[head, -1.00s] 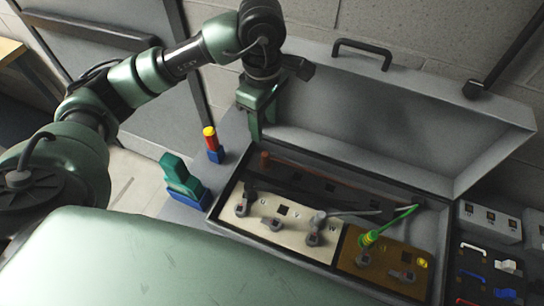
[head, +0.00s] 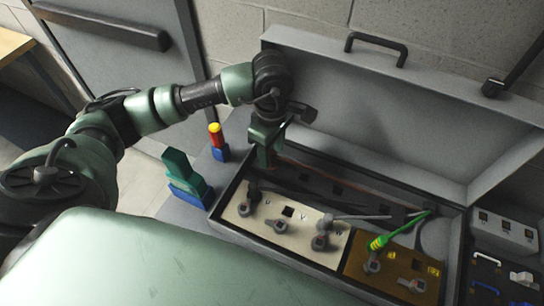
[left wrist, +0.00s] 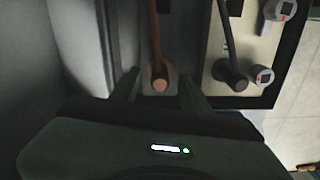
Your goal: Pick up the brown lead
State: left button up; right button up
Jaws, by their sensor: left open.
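The brown lead (left wrist: 157,72) shows in the left wrist view, its round plug end between my two fingertips and its cable running up the picture. My left gripper (left wrist: 158,90) is open, with one finger on each side of the plug; I cannot tell whether either touches it. In the head view my left gripper (head: 266,163) points down into the back left of the open case (head: 455,255) and hides the brown plug. My right gripper is in neither view.
The raised lid (head: 375,115) stands behind. A black lead (left wrist: 227,45), a grey lead (head: 350,217) and a green-yellow lead (head: 400,229) lie nearby. Colored blocks (head: 186,180) and a red-yellow-blue stack (head: 217,142) stand left of the case. Switch boxes (head: 505,232) are at the right.

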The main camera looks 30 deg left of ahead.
pick_arm(q)
jog(key=shift+f, duration=0.75)
grip_shut()
jog(key=shift+r, duration=0.1)
